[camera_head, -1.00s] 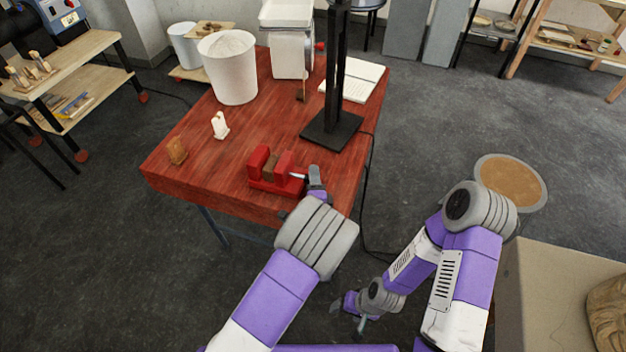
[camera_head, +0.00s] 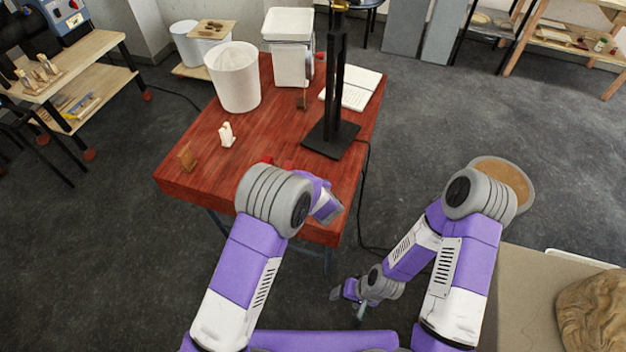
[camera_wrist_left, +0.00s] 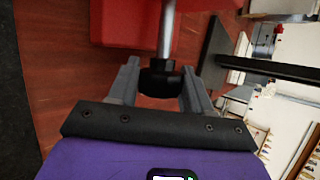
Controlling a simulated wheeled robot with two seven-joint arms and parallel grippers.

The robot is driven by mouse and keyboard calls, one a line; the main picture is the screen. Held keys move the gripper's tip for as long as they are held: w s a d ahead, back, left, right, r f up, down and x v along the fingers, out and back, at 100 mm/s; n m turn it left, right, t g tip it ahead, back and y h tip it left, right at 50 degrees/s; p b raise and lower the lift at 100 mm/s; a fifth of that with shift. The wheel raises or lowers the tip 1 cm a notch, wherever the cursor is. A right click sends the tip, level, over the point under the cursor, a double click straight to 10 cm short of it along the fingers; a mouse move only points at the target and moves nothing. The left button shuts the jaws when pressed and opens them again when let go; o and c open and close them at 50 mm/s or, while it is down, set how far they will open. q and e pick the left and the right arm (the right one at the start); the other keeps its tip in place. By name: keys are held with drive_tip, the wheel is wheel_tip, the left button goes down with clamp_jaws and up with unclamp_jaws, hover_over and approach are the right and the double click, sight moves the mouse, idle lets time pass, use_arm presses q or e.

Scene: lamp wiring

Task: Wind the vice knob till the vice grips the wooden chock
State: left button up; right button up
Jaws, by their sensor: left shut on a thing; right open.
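The red vice (camera_head: 267,160) is mostly hidden behind my left arm in the head view. Its red body (camera_wrist_left: 125,22) and a metal screw (camera_wrist_left: 167,30) show in the left wrist view. The black vice knob (camera_wrist_left: 160,76) sits at the end of that screw. My left gripper (camera_wrist_left: 160,88) is shut on the knob, one finger on each side. The wooden chock is hidden now. My right gripper (camera_head: 348,306) is open and empty, low beside the table and away from the vice.
The red-brown table (camera_head: 205,170) also carries a black lamp stand (camera_head: 333,100), a white bucket (camera_head: 235,78), a white bin (camera_head: 292,60), an open notebook (camera_head: 358,88), a small white piece (camera_head: 227,134) and a small brown block (camera_head: 187,158). A cable hangs off the right edge.

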use_arm(q)
drive_tip(key=g+p, duration=0.1)
drive_tip(key=p, duration=0.2)
drive_tip(key=g+p, duration=0.2)
drive_tip(key=p, duration=0.2)
drive_tip(key=shift+d+r+m+y, duration=0.1)
drive_tip(key=shift+r+m+y, duration=0.2)
drive_tip(key=shift+y, duration=0.1)
drive_tip(key=shift+w+f+g+p, duration=0.1)
drive_tip(key=shift+f+g+p, duration=0.05)
drive_tip(key=shift+g+p, duration=0.7)
use_arm(e)
wheel_tip(320, 180, up, 10)
use_arm(q)
drive_tip(key=shift+f+g+y, duration=0.1)
drive_tip(key=shift+g+y, duration=0.2)
drive_tip(key=shift+g, duration=0.05)
drive_tip(key=shift+f+m+g+b, duration=0.2)
drive_tip(key=shift+m+g+b, duration=0.2)
drive_tip(key=shift+g+b, duration=0.35)
drive_tip(key=g+b, duration=0.1)
drive_tip(key=b, duration=0.1)
drive_tip(key=shift+y+b, duration=0.4)
drive_tip(key=shift+r+m+g+b, duration=0.1)
drive_tip(key=shift+m+g+b, duration=0.2)
drive_tip(key=shift+g+b, duration=0.5)
use_arm(e)
wheel_tip(320, 180, down, 6)
